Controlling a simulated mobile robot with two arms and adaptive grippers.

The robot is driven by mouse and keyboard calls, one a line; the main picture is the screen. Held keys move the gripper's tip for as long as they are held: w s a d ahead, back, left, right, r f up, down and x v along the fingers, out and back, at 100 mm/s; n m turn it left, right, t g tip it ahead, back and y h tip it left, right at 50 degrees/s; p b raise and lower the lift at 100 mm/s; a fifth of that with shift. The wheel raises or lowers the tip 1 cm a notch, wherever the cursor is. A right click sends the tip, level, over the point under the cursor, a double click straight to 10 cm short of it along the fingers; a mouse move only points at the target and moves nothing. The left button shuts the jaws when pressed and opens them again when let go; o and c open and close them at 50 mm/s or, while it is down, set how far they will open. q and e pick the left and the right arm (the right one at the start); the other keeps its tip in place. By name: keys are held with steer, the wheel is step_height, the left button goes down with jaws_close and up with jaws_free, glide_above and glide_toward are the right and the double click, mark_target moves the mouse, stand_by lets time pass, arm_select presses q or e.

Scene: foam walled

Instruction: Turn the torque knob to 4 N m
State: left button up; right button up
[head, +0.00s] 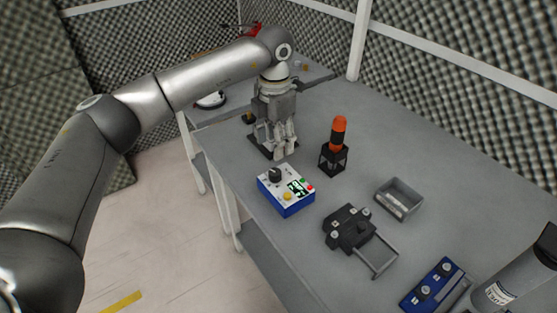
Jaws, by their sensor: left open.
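A blue and white control box (286,191) stands near the left edge of the grey table. On its top are a black torque knob (275,174), a small green-lit display (297,188), a yellow button (288,196) and a red button. The display's digits are too small to read surely. My left gripper (280,153) is open, pointing down just behind the box and above the table, apart from the knob. My right gripper is not in view.
An orange and black screwdriver-like tool (338,137) stands in a black holder right of the gripper. A grey metal tray (399,198), a black fixture (350,228) and a blue panel (433,285) lie further right. Bare tabletop lies between them. Foam walls surround the table.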

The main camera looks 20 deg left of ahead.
arm_select(q)
glide_above(275, 172)
steer(key=f, duration=0.4)
steer(key=shift+s+f+p, duration=0.2)
steer(key=shift+f+p, duration=0.15)
steer(key=shift+p, duration=0.05)
steer(key=f, duration=0.2)
steer(key=shift+w+f, duration=0.2)
steer(key=shift+f, duration=0.2)
steer(key=shift+f+p, duration=0.3)
steer(key=shift+f, duration=0.65)
steer(key=c, duration=0.5)
steer(key=shift+c, duration=1.2)
steer(key=c, duration=0.3)
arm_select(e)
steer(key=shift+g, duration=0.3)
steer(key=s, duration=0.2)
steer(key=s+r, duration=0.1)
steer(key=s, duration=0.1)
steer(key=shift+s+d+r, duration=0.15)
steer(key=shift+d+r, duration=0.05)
